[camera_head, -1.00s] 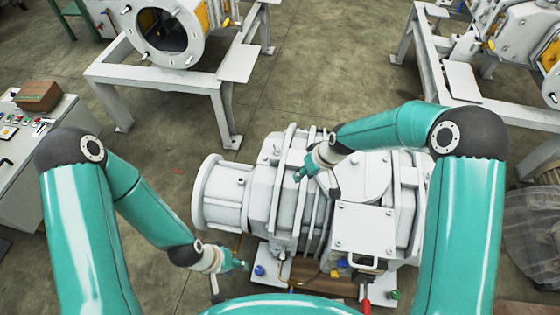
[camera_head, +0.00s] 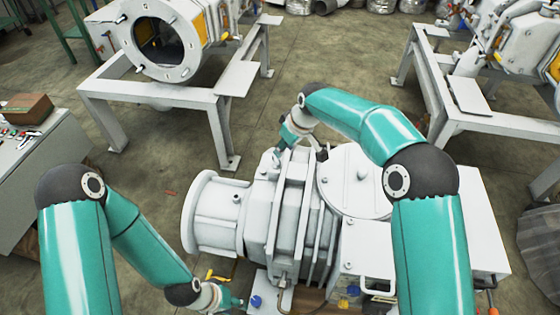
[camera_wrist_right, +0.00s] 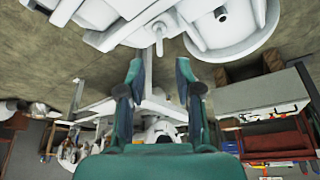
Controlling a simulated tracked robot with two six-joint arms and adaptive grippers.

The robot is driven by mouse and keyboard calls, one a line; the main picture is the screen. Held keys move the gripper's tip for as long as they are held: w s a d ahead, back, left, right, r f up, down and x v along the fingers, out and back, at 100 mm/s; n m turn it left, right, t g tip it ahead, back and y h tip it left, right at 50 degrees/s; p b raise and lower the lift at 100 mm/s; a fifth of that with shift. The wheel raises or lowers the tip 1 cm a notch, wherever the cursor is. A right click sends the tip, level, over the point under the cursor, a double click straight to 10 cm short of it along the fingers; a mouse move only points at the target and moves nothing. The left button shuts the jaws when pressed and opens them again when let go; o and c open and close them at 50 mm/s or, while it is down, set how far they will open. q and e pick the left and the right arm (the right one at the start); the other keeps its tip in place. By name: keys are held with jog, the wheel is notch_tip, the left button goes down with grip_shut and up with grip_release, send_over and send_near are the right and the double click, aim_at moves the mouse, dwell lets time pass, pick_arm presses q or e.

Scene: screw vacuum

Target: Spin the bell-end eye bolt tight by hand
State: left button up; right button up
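The white pump (camera_head: 305,215) lies across the middle of the head view, its round flanged bell end (camera_head: 205,215) at the left. A small pale upright piece, which looks like the bell-end eye bolt (camera_wrist_right: 158,38), stands out from the pump in the right wrist view. My right gripper (camera_wrist_right: 158,75) is open and empty, its two fingers apart and pointing towards that piece, with a gap left. In the head view the right gripper (camera_head: 283,150) is at the pump's far edge, partly hiding the bolt area.
A white control desk (camera_head: 40,165) with a cardboard box (camera_head: 27,107) stands at left. White frames (camera_head: 180,95) carry other machines behind. Bare floor (camera_head: 320,75) lies beyond the pump.

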aim_at(277, 165)
jog(key=b+x, duration=0.1)
jog(key=x, duration=0.7)
jog(key=shift+w+a+f, duration=0.1)
jog(key=shift+f, duration=0.1)
grip_shut()
jog(key=shift+d, duration=0.5)
jog(key=shift+a, duration=0.45)
